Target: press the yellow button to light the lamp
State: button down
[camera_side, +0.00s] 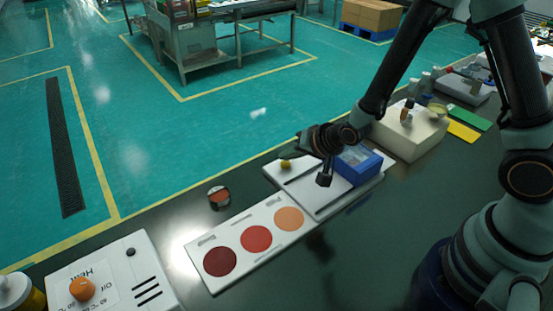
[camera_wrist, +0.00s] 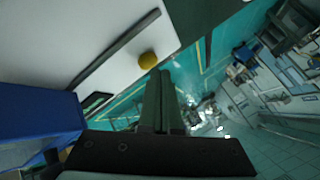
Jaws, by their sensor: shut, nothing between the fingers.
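The yellow button (camera_side: 285,163) is a small rounded knob on the far left corner of a white panel (camera_side: 318,208). In the wrist view the yellow button (camera_wrist: 148,60) sits near the panel's edge, just beyond and slightly left of my fingertips. My gripper (camera_side: 324,181) is above the panel, to the right of the button and apart from it. In the wrist view my gripper (camera_wrist: 161,78) has its dark fingers together with nothing between them. I cannot tell which thing is the lamp.
A blue box (camera_side: 358,164) stands on the panel's right side, close to my gripper; it fills the lower left of the wrist view (camera_wrist: 40,128). A white card with three coloured discs (camera_side: 240,273) lies in front. A white control box (camera_side: 128,248) stands at left.

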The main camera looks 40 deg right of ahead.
jog(key=shift+r, duration=0.1)
jog(key=shift+r, duration=2.9)
jog(key=s+d+r+n+g, duration=0.1)
jog(key=s+d+r+n, duration=0.2)
jog(key=s+r, duration=0.4)
jog(key=s+d+r+n+g+h, duration=0.1)
jog(key=s+d+r+n, duration=0.3)
jog(key=s+r, duration=0.4)
jog(key=shift+s+d+r+n+g+h, duration=0.15)
jog(key=shift+s+d+n+g+h, duration=0.2)
jog(key=shift+g, duration=0.35)
